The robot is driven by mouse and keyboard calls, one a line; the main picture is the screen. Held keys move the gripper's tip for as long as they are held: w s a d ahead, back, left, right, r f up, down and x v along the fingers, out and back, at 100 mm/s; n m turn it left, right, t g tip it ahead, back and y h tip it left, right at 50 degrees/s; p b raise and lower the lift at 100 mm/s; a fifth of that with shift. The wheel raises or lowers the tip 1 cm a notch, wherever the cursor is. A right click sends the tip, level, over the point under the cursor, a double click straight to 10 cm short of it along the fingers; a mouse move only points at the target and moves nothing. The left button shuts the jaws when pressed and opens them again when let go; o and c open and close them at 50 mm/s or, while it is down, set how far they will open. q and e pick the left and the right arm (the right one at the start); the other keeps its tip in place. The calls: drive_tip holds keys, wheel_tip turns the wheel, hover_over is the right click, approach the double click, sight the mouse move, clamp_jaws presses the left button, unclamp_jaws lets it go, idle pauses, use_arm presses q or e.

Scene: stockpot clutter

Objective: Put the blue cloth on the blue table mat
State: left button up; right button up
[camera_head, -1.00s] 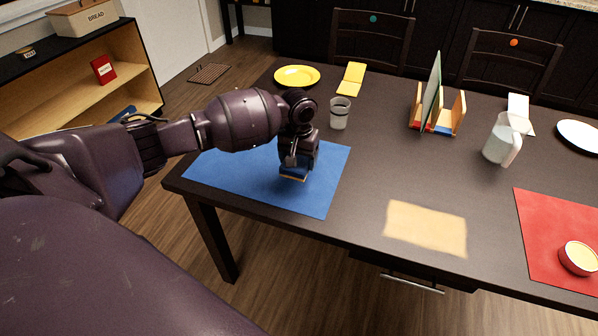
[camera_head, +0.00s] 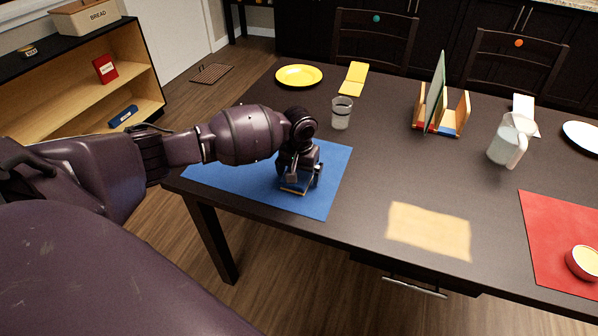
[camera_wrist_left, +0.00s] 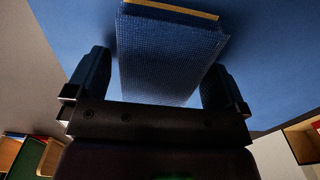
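The blue table mat (camera_head: 225,175) lies flat at the left end of the dark table. The blue cloth (camera_head: 294,190), a folded piece with a yellow edge, is on the right part of the mat, mostly hidden under my left gripper (camera_head: 298,184). In the left wrist view the cloth (camera_wrist_left: 168,55) lies between the two spread fingers of the left gripper (camera_wrist_left: 158,75), with a gap visible at the left finger. The mat (camera_wrist_left: 275,60) fills the background there. My right gripper is not in view.
A glass (camera_head: 342,113) stands just behind the mat. A yellow plate (camera_head: 299,75), a yellow folded cloth (camera_head: 353,79), a rack (camera_head: 440,110), a jug (camera_head: 507,145) and a red mat (camera_head: 562,235) are farther off.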

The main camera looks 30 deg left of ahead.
use_arm(q)
drive_tip(key=shift+r, duration=0.15)
wheel_tip(320, 180, up, 6)
drive_tip(key=shift+f+p, duration=0.2)
drive_tip(key=shift+p, duration=0.55)
wheel_tip(320, 180, up, 6)
drive_tip(key=p, duration=0.1)
drive_tip(key=shift+r, duration=0.25)
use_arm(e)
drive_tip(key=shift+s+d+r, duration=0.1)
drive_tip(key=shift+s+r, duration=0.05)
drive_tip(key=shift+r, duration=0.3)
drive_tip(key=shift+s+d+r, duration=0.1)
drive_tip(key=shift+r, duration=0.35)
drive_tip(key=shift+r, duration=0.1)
